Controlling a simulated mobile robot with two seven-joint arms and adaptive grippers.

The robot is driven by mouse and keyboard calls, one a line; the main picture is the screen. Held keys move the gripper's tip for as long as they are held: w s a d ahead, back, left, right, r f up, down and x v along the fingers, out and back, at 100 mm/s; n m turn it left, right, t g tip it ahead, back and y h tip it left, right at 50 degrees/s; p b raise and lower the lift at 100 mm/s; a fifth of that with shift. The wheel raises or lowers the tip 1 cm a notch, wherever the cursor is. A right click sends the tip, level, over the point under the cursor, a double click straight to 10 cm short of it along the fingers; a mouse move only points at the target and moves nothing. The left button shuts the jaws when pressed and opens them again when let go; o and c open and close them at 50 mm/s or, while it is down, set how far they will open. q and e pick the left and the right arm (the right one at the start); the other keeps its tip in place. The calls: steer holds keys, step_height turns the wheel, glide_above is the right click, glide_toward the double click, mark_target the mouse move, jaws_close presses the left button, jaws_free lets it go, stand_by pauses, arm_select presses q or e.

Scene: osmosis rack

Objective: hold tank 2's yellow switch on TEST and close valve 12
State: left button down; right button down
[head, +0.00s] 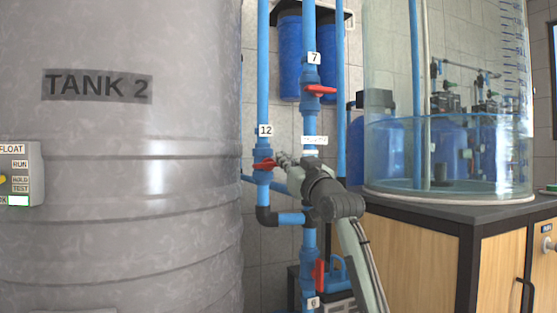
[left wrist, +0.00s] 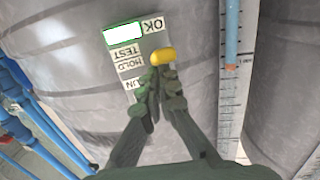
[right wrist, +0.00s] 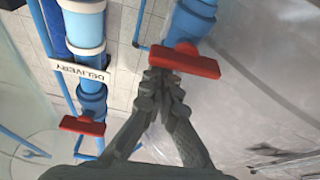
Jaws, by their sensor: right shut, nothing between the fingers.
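Tank 2 (head: 150,150) fills the left of the head view. Its switch box (head: 33,158) is at the left edge, with the yellow switch (head: 3,180) partly cut off. In the left wrist view the yellow switch (left wrist: 162,56) is beside the HOLD and TEST labels; I cannot tell exactly which mark it is on. My left gripper (left wrist: 158,74) is shut, its tips at the switch. Valve 12's red handle (head: 264,165) lies crosswise to its blue pipe. It also shows in the right wrist view (right wrist: 185,61). My right gripper (head: 284,159) is shut and empty, its tips at one end of this handle.
Valve 7 (head: 320,89) is on the neighbouring pipe, above a DELIVERY plate (right wrist: 80,71). A lower red handle (head: 319,273) stands below my right arm. A clear tank (head: 445,160) stands on a cabinet (head: 430,245) at right.

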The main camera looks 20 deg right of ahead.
steer(key=shift+f, duration=0.1)
step_height(320, 180, up, 4)
arm_select(q)
steer(key=shift+f, duration=0.1)
arm_select(e)
steer(key=v, duration=1)
steer(key=shift+a, duration=0.15)
